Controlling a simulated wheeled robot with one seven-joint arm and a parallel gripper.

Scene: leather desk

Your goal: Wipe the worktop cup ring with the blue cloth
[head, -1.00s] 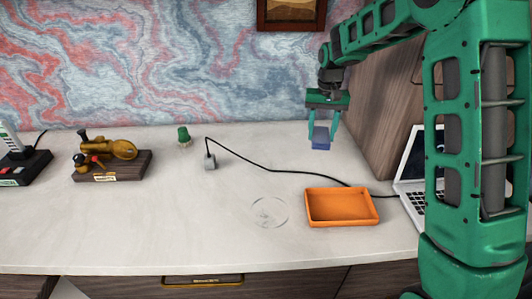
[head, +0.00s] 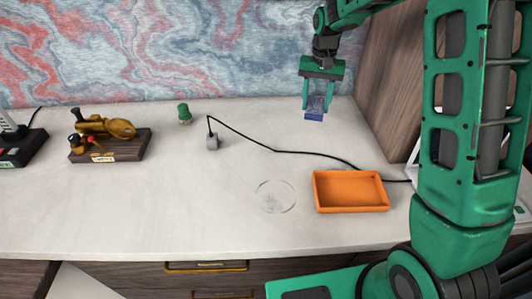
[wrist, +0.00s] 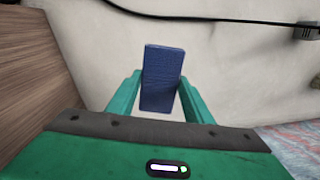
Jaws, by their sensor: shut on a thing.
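The cup ring (head: 276,197) is a faint grey circle on the pale worktop (head: 200,220), just left of an orange tray. My gripper (head: 315,103) is above the back right part of the worktop, beyond the tray and away from the ring. It is shut on the blue cloth (head: 315,106), a small folded dark blue block. In the wrist view the cloth (wrist: 162,75) stands out between my two green fingers (wrist: 158,98). The ring does not show in the wrist view.
The orange tray (head: 351,208) looks empty. A black cable runs behind it from a small grey block (head: 212,142). A green-topped object (head: 184,113) and a brass model on a wooden base (head: 118,146) stand left. A wooden panel (head: 385,75) rises at right.

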